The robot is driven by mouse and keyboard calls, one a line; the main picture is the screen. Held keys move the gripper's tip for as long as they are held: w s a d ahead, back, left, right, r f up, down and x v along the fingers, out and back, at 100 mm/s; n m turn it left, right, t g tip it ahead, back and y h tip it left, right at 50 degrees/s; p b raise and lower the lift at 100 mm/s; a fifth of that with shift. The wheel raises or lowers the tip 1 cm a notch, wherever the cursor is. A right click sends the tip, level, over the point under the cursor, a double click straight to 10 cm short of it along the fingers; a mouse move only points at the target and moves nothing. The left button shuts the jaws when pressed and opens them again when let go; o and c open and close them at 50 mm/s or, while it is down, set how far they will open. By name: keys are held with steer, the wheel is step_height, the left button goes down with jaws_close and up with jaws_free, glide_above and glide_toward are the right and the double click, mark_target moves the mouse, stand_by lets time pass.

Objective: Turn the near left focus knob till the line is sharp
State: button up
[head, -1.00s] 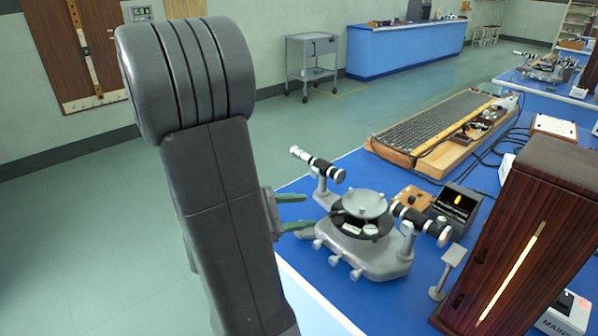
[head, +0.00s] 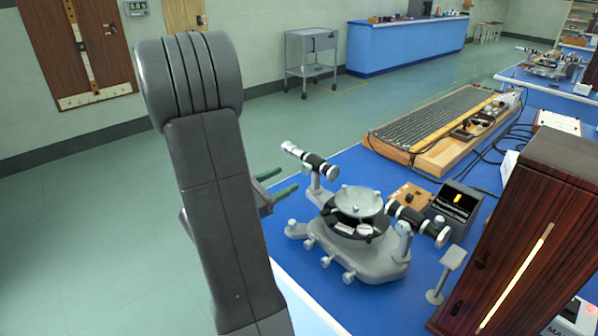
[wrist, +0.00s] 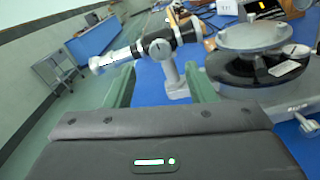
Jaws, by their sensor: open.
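The near spectrometer (head: 365,260) stands on the blue bench, with a round table on top and several small silver knobs along its base. Its left tube (head: 308,160) is black and silver on a grey pillar; it also shows in the wrist view (wrist: 187,38), with a silver ringed part (wrist: 160,48) ahead of my fingers. I cannot tell for certain which part is the focus knob. My gripper (head: 282,181) is open and empty, left of the tube and apart from it. Its green fingers show in the wrist view (wrist: 159,70). A small dark box (head: 455,205) shows a yellow line.
A wooden lamp housing (head: 535,240) with a glowing slit stands at the right front. A small stand (head: 445,275) is beside it. A long wooden board (head: 445,130) lies behind the spectrometer. The floor to the left is clear.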

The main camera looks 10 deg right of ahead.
mark_target(304, 170)
steer(key=shift+x, duration=3.2)
steer(key=shift+c, duration=0.4)
steer(key=c, duration=0.9)
steer(key=shift+f, duration=0.1)
